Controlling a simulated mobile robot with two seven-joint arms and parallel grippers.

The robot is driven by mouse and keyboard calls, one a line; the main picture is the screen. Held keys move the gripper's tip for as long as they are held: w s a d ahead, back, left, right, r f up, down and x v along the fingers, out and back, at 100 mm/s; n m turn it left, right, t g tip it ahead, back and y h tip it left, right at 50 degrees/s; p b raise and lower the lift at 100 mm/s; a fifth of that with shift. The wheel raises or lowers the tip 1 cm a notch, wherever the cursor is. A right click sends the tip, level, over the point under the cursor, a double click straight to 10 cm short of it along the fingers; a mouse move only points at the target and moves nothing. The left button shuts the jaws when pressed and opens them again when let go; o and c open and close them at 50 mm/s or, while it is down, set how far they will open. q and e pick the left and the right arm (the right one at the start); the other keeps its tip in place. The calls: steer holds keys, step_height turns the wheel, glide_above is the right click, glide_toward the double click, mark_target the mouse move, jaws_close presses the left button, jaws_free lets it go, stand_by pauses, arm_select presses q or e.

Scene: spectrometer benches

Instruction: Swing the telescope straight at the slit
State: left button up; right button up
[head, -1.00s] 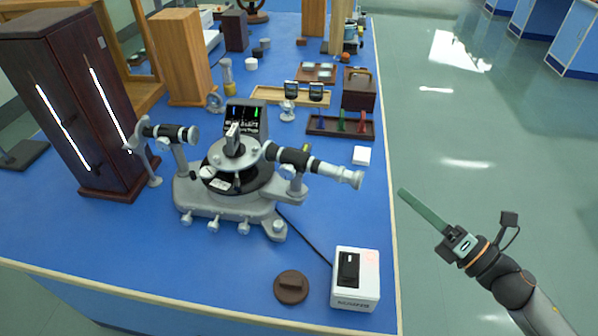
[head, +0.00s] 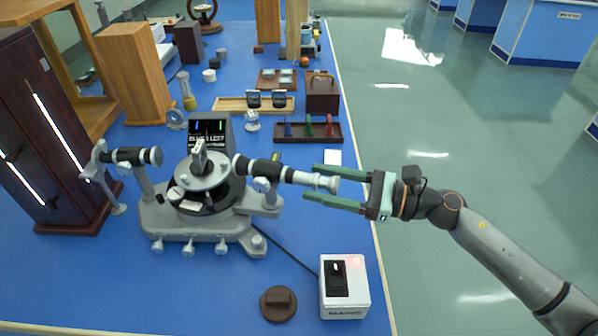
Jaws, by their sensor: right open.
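The spectrometer (head: 205,225) stands on the blue bench, with a grey base and a round table in its middle. Its telescope (head: 285,173) is a black and silver tube pointing right and slightly toward me. The collimator (head: 132,156), with the slit end at its left, is on the opposite side. My right gripper (head: 308,184) is open, its two green fingers reaching left around the telescope's silver eyepiece end (head: 322,182). One finger shows beyond the tube and one on the near side. I cannot tell whether they touch it. My left gripper is not in view.
A white switch box (head: 344,288) and a round dark lid (head: 278,303) sit at the near right, with a cable running to the spectrometer. A dark tray (head: 300,138) with coloured pieces lies behind the telescope. A tall dark cabinet (head: 48,140) stands at left.

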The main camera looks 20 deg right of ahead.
mark_target(299, 179)
steer(key=shift+p+x, duration=0.55)
steer(key=shift+x, duration=1.75)
jaws_close()
